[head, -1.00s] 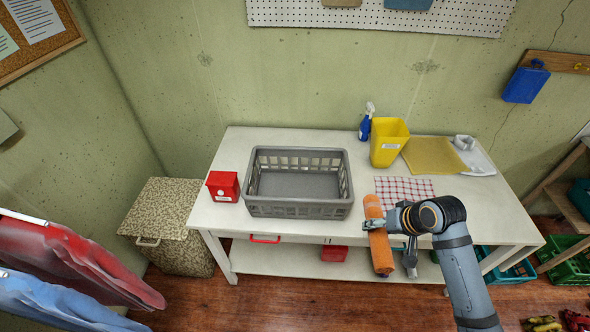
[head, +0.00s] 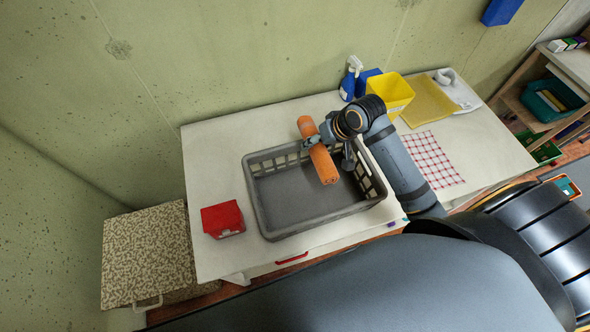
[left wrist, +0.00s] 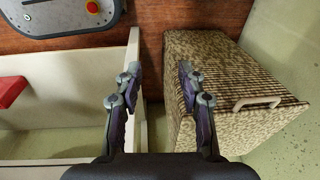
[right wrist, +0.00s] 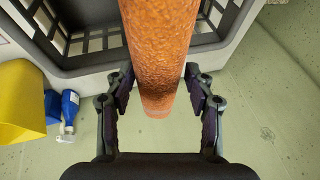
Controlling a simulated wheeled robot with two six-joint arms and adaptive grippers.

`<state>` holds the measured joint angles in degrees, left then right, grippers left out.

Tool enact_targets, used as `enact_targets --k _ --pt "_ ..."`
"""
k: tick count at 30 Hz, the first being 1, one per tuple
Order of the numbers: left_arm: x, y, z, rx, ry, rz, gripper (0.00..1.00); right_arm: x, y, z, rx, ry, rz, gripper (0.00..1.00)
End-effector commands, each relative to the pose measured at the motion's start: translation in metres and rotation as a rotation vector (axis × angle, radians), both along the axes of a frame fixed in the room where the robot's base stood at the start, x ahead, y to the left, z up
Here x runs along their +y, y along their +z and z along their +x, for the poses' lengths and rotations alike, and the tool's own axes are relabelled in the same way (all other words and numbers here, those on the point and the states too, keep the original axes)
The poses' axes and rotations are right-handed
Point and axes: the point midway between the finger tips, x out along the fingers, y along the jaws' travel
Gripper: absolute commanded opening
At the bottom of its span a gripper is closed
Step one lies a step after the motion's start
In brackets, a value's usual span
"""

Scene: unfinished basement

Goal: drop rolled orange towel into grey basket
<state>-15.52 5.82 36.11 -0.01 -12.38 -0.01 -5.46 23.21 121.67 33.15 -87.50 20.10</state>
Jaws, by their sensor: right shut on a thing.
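The rolled orange towel (head: 319,152) is held by my right gripper (head: 314,143) over the right back part of the grey basket (head: 262,226). In the right wrist view the towel (right wrist: 160,50) stands between the two fingers of my right gripper (right wrist: 160,95), with the basket's slatted wall (right wrist: 85,62) beyond it. The basket sits on the white table, and its visible floor is empty. My left gripper (left wrist: 157,85) is open and empty in the left wrist view, near the table's end and a patterned hamper. It does not show in the head view.
A red box (head: 222,219) stands left of the basket. A yellow bin (head: 392,95), a blue spray bottle (head: 350,80) and a checked cloth (head: 432,160) are to the right. The patterned hamper (head: 148,252) stands on the floor at the table's left end.

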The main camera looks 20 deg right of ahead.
Motion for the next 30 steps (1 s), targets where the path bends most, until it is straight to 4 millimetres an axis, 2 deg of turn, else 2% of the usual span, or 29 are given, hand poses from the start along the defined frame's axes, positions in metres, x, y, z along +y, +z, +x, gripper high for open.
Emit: enact_targets --k 3,6,9,11,16,19,23,29,30 --pt "-0.018 -0.006 -0.032 0.047 0.008 -0.022 0.4 0.0 -0.002 0.0 0.001 0.0 0.0 0.19" --pt "-0.028 -0.013 -0.054 0.078 0.014 -0.034 0.4 0.0 -0.009 0.0 0.001 0.0 0.0 0.19" --pt "-0.029 -0.023 -0.063 0.091 0.014 -0.034 0.4 0.0 -0.02 -0.001 0.001 0.0 0.0 0.19" --pt "-0.025 -0.03 -0.06 0.086 0.013 -0.031 0.4 0.0 -0.029 -0.001 0.001 0.0 -0.001 0.19" --pt "-0.012 -0.055 -0.022 0.029 0.005 -0.014 0.4 0.0 -0.05 -0.001 -0.001 0.0 -0.001 0.19" --pt "-0.009 -0.066 -0.008 0.008 0.003 -0.01 0.4 0.0 -0.059 -0.001 0.0 0.001 -0.002 0.19" --pt "-0.01 -0.072 -0.012 0.016 0.004 -0.012 0.4 0.0 -0.062 -0.001 0.0 0.001 -0.001 0.19" --pt "-0.02 -0.072 -0.041 0.058 0.009 -0.024 0.4 0.0 -0.06 -0.001 0.0 0.001 -0.001 0.19" --pt "-0.021 -0.072 -0.044 0.061 0.01 -0.026 0.4 0.0 -0.06 -0.001 0.0 0.001 -0.001 0.55"
